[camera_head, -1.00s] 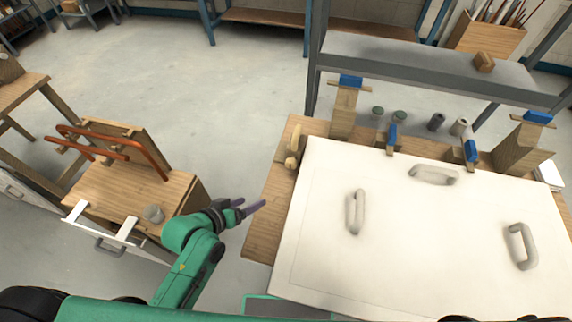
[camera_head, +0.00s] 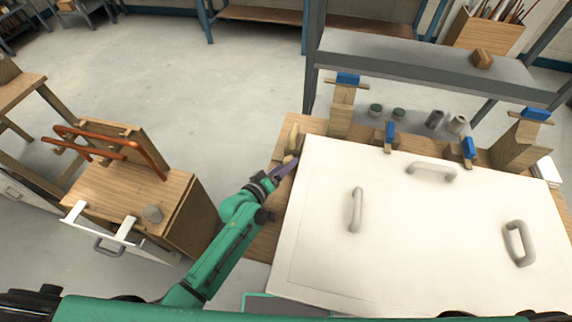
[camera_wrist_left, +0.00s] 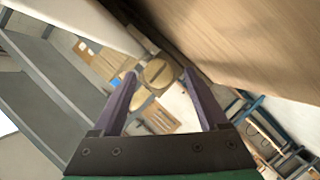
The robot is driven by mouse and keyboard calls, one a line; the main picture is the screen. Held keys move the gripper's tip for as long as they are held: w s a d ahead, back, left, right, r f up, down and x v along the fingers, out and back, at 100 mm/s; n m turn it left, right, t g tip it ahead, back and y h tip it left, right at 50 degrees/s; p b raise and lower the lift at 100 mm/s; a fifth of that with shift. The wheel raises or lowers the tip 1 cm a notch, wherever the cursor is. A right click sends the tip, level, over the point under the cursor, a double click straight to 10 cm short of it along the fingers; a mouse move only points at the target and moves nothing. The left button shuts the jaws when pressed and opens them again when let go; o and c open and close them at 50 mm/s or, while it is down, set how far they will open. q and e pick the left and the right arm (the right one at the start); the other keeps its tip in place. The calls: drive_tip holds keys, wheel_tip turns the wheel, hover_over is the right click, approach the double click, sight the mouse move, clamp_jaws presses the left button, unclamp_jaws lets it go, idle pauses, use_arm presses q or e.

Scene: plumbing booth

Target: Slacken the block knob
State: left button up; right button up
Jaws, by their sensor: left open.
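The block knob (camera_head: 288,159) is a small pale wooden piece at the left edge of the wooden bench, beside an upright wooden block (camera_head: 293,139). In the left wrist view the knob shows as a round wooden disc (camera_wrist_left: 158,73) between the two fingertips. My left gripper (camera_head: 287,165) is open at the knob, with its purple fingers apart and pointing at it. I cannot tell whether either finger touches it. In the head view the fingers partly hide the knob. My right gripper is not in view.
A large white panel (camera_head: 420,240) with grey handles lies on the bench just right of the gripper. Blue-topped wooden clamps (camera_head: 342,110) stand along its back edge. A grey shelf (camera_head: 430,68) rises behind. A wooden cabinet (camera_head: 135,195) stands to the left, with open floor beyond.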

use_arm(q)
drive_tip(key=shift+w+d+f, duration=0.2)
drive_tip(key=shift+w+d, duration=0.15)
drive_tip(key=shift+w, duration=0.2)
clamp_jaws()
drive_tip(key=n+h+b, duration=0.1)
drive_tip(key=b, duration=0.3)
drive_tip(key=f+n+h+b, duration=0.1)
drive_tip(key=n+b, duration=0.1)
drive_tip(key=b, duration=0.2)
drive_tip(key=shift+a+f+t+b, duration=0.1)
drive_tip(key=shift+t+b, duration=0.2)
drive_tip(key=shift+t, duration=0.1)
drive_tip(key=shift+r+n+b, duration=0.35)
drive_tip(key=shift+n, duration=0.35)
drive_tip(key=shift+r, duration=0.15)
unclamp_jaws()
